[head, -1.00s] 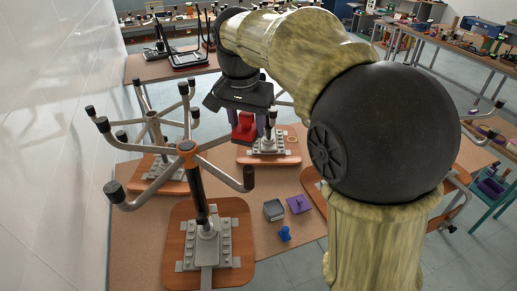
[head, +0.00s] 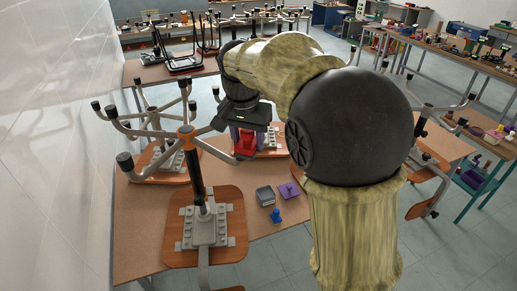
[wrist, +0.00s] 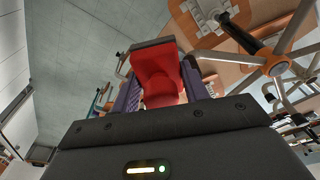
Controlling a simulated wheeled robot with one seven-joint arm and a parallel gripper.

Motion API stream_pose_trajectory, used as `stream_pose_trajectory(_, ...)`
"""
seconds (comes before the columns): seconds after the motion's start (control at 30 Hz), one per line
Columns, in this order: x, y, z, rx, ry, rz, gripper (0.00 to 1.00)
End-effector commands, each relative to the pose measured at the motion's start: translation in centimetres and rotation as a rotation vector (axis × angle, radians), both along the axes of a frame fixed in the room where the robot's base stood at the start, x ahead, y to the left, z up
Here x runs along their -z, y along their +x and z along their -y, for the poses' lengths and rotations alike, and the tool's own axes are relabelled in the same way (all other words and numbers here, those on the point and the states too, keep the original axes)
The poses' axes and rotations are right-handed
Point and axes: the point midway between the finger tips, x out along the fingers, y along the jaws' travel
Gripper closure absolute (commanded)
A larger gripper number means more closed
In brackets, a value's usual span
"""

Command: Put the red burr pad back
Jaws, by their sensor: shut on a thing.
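The red burr pad (head: 245,144) hangs below my wrist in the head view, in front of the rear upturned chair seat. My gripper (wrist: 160,78) is shut on the red burr pad (wrist: 157,72), which shows between its two purple fingers in the wrist view. The pad is held in the air, clear of the table as far as I can see. Its underside and the fingers' exact contact are partly hidden. A purple pad with an upright knob (head: 290,190) lies on the table, right of a grey open-looking box (head: 265,196).
Upturned chairs with wooden seats (head: 230,235) and splayed metal legs stand on the brown table (head: 140,240); their legs rise near my arm. A white wall (head: 50,150) is on the left.

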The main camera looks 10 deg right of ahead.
Motion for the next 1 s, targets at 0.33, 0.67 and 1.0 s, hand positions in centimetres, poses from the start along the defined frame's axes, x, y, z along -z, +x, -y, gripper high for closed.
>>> stream_pose_trajectory(0.33, 6.1, 3.0, 2.4, -0.025, -0.007, -0.004, 0.77)
stream_pose_trajectory(0.67, 14.8, 5.4, 6.1, -0.084, -0.014, -0.013, 0.77)
stream_pose_trajectory(1.0, 30.1, 4.6, 10.6, -0.267, -0.025, -0.013, 0.77)
